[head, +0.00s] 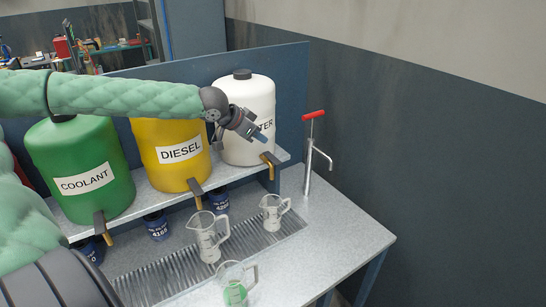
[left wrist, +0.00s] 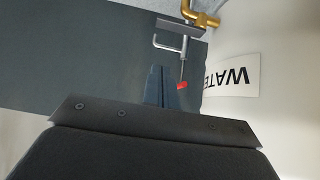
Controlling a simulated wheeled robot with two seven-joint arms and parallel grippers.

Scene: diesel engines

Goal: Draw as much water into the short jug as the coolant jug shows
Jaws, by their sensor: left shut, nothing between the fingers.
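My left gripper (head: 262,138) is shut and empty, in front of the white water tank (head: 250,95), above its brass tap (head: 268,168). In the left wrist view the shut fingers (left wrist: 165,88) are apart from the tap (left wrist: 206,20) and its dark lever (left wrist: 182,28). The short jug (head: 273,213) stands upright on the slatted drain below the water tap; I see no liquid in it. The coolant jug (head: 235,292), clear with green liquid low inside, stands on the bench nearer me. My right gripper is not in view.
A taller clear jug (head: 208,242) stands on the drain grate (head: 165,277). Green coolant (head: 85,160) and yellow diesel (head: 175,165) tanks share the shelf. Blue cans (head: 157,228) sit under the shelf. The bench's right end is clear.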

